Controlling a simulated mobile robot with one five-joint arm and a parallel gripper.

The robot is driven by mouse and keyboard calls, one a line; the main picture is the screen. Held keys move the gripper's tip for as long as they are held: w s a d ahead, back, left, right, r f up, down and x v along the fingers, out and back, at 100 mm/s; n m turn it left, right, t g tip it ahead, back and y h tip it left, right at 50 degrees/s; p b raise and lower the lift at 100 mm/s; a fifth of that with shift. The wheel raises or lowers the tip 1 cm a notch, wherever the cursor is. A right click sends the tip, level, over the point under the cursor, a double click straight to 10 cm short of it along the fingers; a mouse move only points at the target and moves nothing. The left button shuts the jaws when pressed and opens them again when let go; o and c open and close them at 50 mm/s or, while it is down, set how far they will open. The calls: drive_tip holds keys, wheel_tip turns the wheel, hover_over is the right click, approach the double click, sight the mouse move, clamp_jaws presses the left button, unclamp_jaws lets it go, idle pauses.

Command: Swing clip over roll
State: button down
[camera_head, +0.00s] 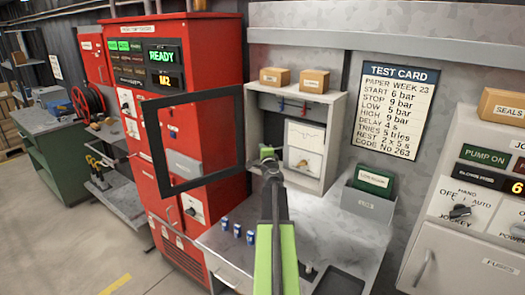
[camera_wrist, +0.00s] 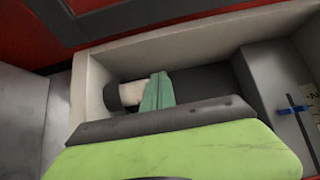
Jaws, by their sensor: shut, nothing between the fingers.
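My gripper (camera_head: 267,152) is shut and empty, in front of the left side of the open grey recorder case (camera_head: 334,150). In the wrist view my green fingertips (camera_wrist: 157,92) reach into the pale case. A short cream roll (camera_wrist: 131,93) with a black end shows just left of the fingertips, partly behind them. A dark grey cylinder or bar lies behind and to the right. I cannot tell whether the fingers touch the roll. The clip cannot be made out for certain. White chart paper (camera_head: 305,136) shows inside the case.
A black-framed door (camera_head: 153,140) stands open left of the case, before the red cabinet (camera_head: 205,65). Small blue (camera_head: 282,104) and red (camera_head: 303,107) parts sit inside the case top. Two boxes (camera_head: 274,78) stand on top. Several blue-and-white cylinders (camera_head: 237,230) stand on the bench below.

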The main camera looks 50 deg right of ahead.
drive_tip(key=shift+a, duration=0.1)
idle(0.8)
drive_tip(key=w+a+v, duration=0.1)
drive_tip(key=v, duration=1.2)
drive_tip(key=shift+a, duration=0.5)
drive_tip(key=shift+r, duration=0.1)
